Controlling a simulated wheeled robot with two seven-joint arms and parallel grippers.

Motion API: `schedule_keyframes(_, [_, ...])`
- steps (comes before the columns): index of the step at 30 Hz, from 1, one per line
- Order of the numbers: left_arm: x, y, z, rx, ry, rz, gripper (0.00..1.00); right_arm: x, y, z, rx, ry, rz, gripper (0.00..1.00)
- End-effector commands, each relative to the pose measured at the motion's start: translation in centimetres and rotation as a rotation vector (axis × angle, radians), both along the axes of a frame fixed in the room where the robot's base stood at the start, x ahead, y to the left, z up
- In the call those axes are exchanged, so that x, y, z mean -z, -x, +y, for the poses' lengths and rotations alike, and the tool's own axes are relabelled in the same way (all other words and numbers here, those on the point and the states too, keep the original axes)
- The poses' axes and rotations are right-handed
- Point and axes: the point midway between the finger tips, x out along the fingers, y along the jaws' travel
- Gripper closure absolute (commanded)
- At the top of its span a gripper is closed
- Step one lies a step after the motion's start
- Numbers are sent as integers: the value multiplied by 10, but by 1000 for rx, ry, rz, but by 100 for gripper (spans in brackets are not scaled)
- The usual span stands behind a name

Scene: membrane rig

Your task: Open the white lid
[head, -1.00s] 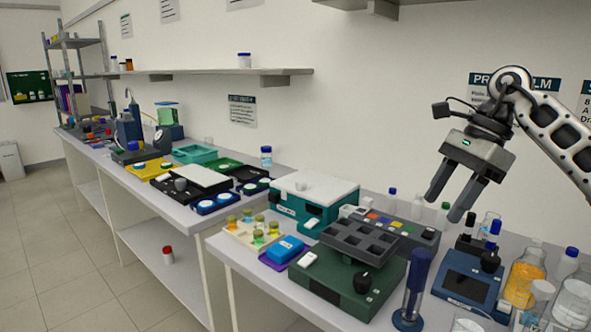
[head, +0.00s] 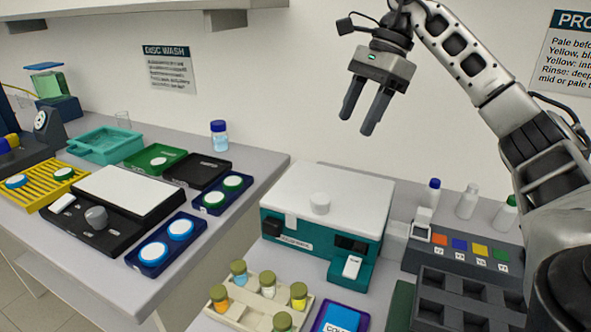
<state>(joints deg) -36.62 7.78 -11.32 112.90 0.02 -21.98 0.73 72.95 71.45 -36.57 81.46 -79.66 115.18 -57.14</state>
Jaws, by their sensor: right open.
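The white lid (head: 352,192) is shut on top of a teal box-shaped device (head: 372,257) in the middle of the head view. The device's front has a label, dark panels and a small white switch. My right gripper (head: 357,124) is open and empty, pointing down in the air above the lid, apart from it. My left gripper is out of view.
A rack of vials (head: 258,301) and a blue-purple block (head: 341,318) stand in front of the device. A dark console with coloured buttons (head: 462,247) and several bottles are to its right. The left bench holds a black device with a white plate (head: 128,190).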

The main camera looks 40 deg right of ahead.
Motion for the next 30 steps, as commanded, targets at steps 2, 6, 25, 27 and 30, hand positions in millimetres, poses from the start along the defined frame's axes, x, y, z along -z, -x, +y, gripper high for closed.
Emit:
schedule_keyframes(2, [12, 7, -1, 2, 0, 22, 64, 8, -1, 2, -3, 1, 1, 43])
schedule_keyframes(6, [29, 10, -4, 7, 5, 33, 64, 31, -3, 10, -4, 0, 4, 43])
schedule_keyframes(25, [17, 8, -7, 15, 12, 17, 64, 136, -16, 54, -2, 1, 4, 43])
schedule_keyframes(27, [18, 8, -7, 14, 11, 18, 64, 141, -17, 56, -1, 0, 3, 43])
schedule_keyframes(30, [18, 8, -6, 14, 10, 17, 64, 146, -17, 58, -2, 1, 2, 43])
